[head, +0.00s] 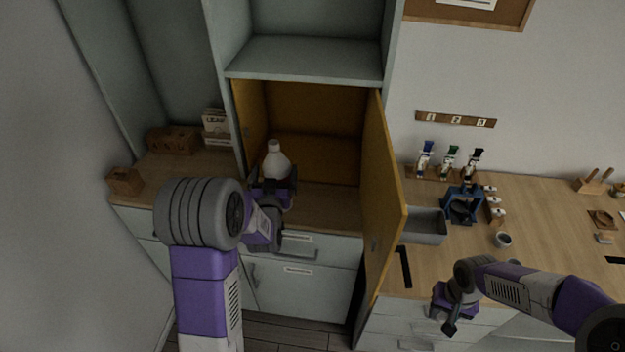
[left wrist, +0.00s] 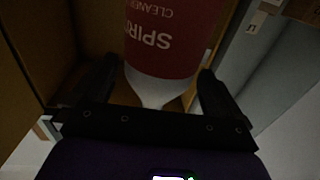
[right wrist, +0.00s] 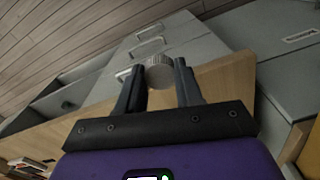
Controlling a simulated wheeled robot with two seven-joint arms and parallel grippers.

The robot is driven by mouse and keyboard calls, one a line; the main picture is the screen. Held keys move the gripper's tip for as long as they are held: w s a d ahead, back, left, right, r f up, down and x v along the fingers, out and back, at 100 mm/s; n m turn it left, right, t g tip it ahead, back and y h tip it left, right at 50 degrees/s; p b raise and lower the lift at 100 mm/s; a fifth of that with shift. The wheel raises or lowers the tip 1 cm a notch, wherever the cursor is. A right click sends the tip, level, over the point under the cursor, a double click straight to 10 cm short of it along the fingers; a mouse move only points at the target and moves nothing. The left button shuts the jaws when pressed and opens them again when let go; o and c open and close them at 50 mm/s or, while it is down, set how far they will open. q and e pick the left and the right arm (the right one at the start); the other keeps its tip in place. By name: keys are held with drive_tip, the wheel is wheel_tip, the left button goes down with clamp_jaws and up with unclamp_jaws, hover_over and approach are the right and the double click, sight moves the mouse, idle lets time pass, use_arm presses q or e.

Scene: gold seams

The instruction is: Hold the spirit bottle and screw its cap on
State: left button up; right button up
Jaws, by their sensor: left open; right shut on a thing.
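The spirit bottle (head: 277,164) stands in the open cupboard bay, its white shoulder and neck showing above my left gripper. In the left wrist view its red label (left wrist: 162,38) reads "SPIRIT CLEANER" upside down, and the white part narrows toward the gripper. My left gripper (head: 274,184) is open, with one finger on each side of the bottle; whether either touches it I cannot tell. My right gripper (head: 449,326) is shut on a round grey ridged cap (right wrist: 160,72), held in front of the right counter's drawers. The cap is not clear in the head view.
The yellow cupboard door (head: 385,190) stands open between my two arms. Wooden boxes (head: 172,139) sit on the left counter.

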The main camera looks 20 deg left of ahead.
use_arm(q)
drive_tip(key=shift+x, duration=1.55)
drive_tip(key=shift+d, duration=0.1)
drive_tip(key=c, duration=1.8)
drive_tip(key=shift+r, duration=0.2)
drive_tip(key=shift+c, duration=0.2)
